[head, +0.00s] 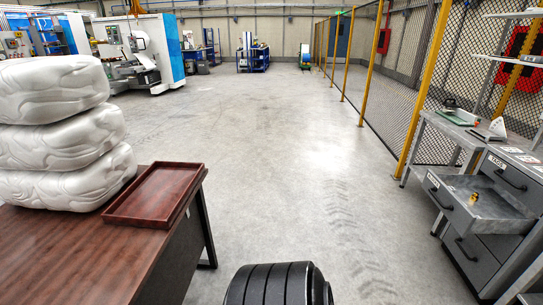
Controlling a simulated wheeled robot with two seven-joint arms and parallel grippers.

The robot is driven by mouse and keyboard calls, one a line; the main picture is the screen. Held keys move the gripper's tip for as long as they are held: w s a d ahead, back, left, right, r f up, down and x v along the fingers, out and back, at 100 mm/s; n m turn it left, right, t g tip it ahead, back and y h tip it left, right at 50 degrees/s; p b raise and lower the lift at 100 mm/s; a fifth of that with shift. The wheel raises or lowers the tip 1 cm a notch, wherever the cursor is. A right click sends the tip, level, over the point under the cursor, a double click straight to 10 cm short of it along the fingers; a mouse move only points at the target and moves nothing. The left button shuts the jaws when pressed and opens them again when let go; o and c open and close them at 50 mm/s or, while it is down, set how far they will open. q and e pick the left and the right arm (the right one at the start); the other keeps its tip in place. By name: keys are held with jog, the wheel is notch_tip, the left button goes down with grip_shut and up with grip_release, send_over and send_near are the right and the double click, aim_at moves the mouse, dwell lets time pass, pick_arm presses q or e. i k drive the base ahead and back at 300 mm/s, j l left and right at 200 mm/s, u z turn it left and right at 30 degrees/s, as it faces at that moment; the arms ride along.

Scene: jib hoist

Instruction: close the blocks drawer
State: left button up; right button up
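A grey metal drawer cabinet (497,251) stands at the right edge. One of its drawers (500,208) is pulled out toward the left, with its dark front (437,191) and black handle standing clear of the cabinet. A small brass-coloured piece (474,198) is in this open drawer. I cannot read a label on the open drawer, so I cannot tell whether it is the blocks drawer. The drawer above (507,175) has a label that seems to read "TOOLS" and looks closed. The lower drawer (472,257) also looks closed. Neither gripper is in view.
A wooden table (60,265) at left holds stacked white sacks (60,135) and a red-brown tray (155,196). A grey workbench (450,135) stands beyond the cabinet, along a yellow-posted mesh fence (400,100). The concrete floor (280,170) between is clear.

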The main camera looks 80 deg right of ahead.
aim_at(500, 213)
jog(key=z, duration=4.1)
